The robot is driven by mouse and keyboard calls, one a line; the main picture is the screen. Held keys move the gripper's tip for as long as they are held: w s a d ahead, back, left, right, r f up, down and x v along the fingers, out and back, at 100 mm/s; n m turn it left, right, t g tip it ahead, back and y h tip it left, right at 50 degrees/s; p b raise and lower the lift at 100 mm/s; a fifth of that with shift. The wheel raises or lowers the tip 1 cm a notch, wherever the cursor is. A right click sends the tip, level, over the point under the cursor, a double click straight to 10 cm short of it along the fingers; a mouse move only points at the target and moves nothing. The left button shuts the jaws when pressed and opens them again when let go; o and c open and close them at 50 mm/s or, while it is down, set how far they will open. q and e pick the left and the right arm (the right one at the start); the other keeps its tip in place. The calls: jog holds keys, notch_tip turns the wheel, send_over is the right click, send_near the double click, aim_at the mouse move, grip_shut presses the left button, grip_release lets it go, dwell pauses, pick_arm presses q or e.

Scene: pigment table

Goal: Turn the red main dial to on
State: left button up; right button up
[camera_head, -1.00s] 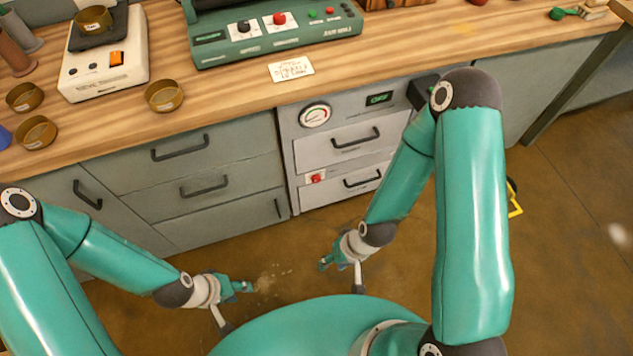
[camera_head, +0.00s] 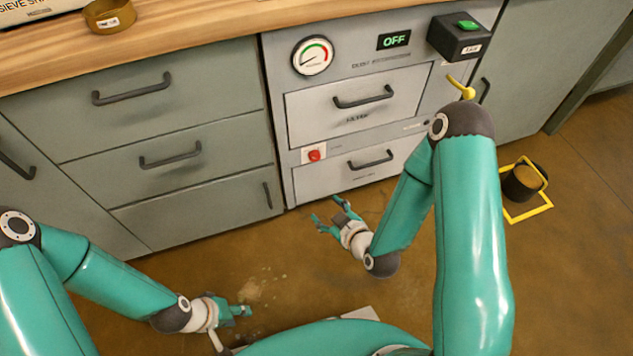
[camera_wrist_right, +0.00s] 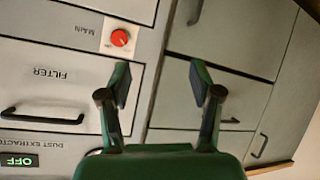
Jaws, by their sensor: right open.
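The red main dial (camera_head: 314,155) sits on a small white plate at the left of the grey dust extractor panel, between its two drawers. In the right wrist view the picture is upside down, and the dial (camera_wrist_right: 119,37) shows at upper left beside the word MAIN. Which way its pointer faces is too small to read surely. My right gripper (camera_head: 326,221) is open and empty, below the dial and apart from the cabinet; its two spread fingers (camera_wrist_right: 161,82) show in the wrist view. My left gripper (camera_head: 238,310) hangs low at left, apart from everything; its jaws are unclear.
The extractor's display (camera_head: 394,40) reads OFF. A round gauge (camera_head: 313,56) is above the dial. A black box with a green switch (camera_head: 460,36) and a yellow lever (camera_head: 461,87) stick out at right. Drawer handles (camera_head: 363,97) protrude. A yellow frame (camera_head: 527,212) lies on the floor.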

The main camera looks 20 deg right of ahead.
jog(key=w+d+f+n+t+h+b, duration=0.25)
jog(key=f+t+b, duration=0.35)
jog(key=b, duration=0.5)
pick_arm(q)
notch_tip(320, 180, down, 19)
jog(key=b, duration=0.4)
jog(key=shift+b, duration=0.3)
pick_arm(e)
send_near(315, 159)
jog(key=shift+n+y, duration=0.25)
jog(key=shift+n, duration=0.2)
jog(key=w, duration=0.9)
jog(key=shift+f, duration=0.1)
pick_arm(q)
jog(key=shift+r, duration=0.15)
pick_arm(e)
jog(key=c, duration=1.1)
